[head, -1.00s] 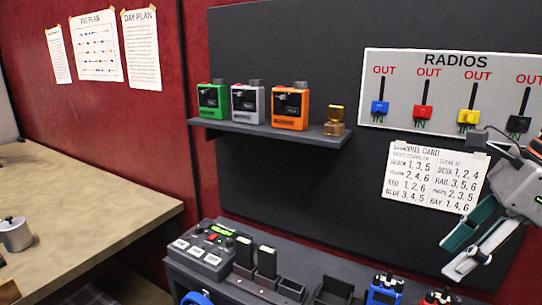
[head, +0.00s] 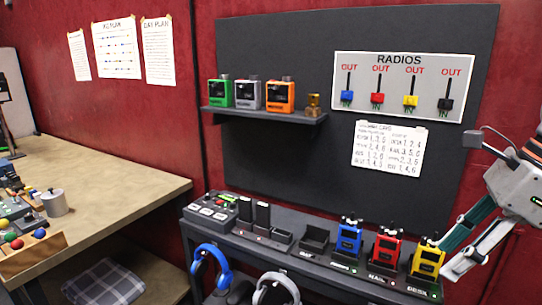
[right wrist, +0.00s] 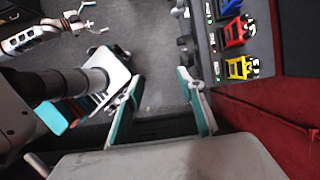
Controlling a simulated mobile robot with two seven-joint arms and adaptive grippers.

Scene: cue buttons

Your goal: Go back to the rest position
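My right gripper (head: 449,259) is at the right edge of the head view, in front of and beside the yellow radio (head: 428,262). Its two teal and grey fingers are apart with nothing between them, as the right wrist view also shows (right wrist: 160,77). The blue radio (head: 349,238) and red radio (head: 386,249) stand upright in the rack left of the yellow one. My left arm is outside the head view. In the right wrist view, what looks like my left gripper (right wrist: 80,17) is small at the top left; its opening is unclear.
The dark rack shelf (head: 300,254) carries a button box (head: 211,210); headphones (head: 211,265) hang below. A RADIOS board (head: 405,61) is above. A wooden desk (head: 110,180) stands left. Open floor (right wrist: 150,50) lies between.

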